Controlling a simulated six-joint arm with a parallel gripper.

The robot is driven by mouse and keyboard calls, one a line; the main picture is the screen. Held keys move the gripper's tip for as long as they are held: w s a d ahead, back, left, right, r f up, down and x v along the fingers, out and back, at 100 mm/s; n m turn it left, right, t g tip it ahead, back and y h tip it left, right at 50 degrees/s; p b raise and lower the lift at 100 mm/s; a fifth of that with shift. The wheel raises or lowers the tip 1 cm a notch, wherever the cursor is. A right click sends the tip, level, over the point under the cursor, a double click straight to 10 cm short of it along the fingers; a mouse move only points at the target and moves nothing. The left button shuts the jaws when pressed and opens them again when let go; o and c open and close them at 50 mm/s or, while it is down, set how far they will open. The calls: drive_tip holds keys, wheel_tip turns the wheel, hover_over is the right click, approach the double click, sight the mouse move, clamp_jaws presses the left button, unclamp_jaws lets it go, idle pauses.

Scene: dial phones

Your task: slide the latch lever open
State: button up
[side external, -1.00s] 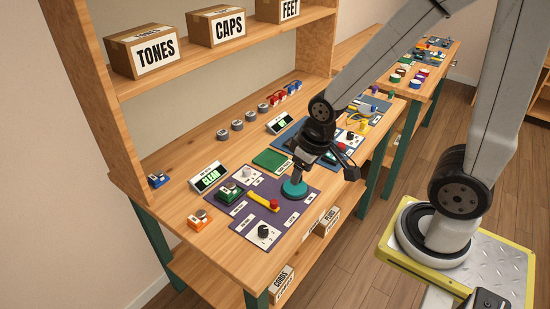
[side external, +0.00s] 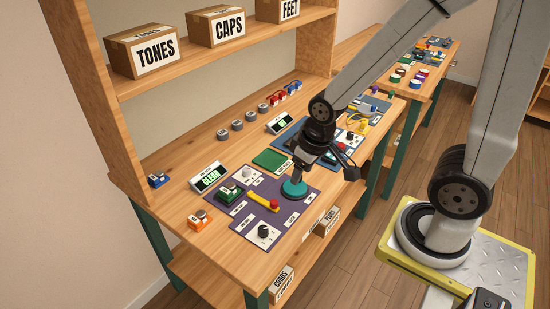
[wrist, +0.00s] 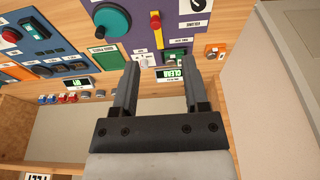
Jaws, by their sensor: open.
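The latch lever (side external: 262,201) is a yellow bar with a red end, lying on the purple panel (side external: 283,219). In the wrist view the lever (wrist: 157,36) shows beyond and between my fingertips, with clear space around it. My gripper (side external: 297,183) hangs over the panel beside the round teal dial (side external: 293,190), and its finger ends partly blend with the background there. In the wrist view my gripper (wrist: 159,62) has its two fingers spread apart with nothing between them. I cannot tell from these views how high the fingertips are.
A black knob (side external: 263,231), a white-plated knob (side external: 246,173) and a green switch (side external: 228,191) surround the lever. A display reading CLEAR (side external: 208,178) stands behind the panel. An orange switch box (side external: 200,219) sits to the left. The wooden front edge is bare.

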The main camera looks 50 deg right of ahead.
drive_tip(key=shift+w, duration=0.1)
clamp_jaws()
drive_tip(key=w+f+n+g, duration=0.1)
drive_tip(key=w+f+g, duration=0.2)
drive_tip(key=w, duration=0.6)
drive_tip(key=w+a+f+n+g+h, duration=0.1)
drive_tip(key=w+f+n+g, duration=0.1)
drive_tip(key=w, duration=0.8)
drive_tip(key=shift+w+a+f+g, duration=0.15)
drive_tip(key=shift+a+f+g, duration=0.05)
drive_tip(key=shift+f+g, duration=0.8)
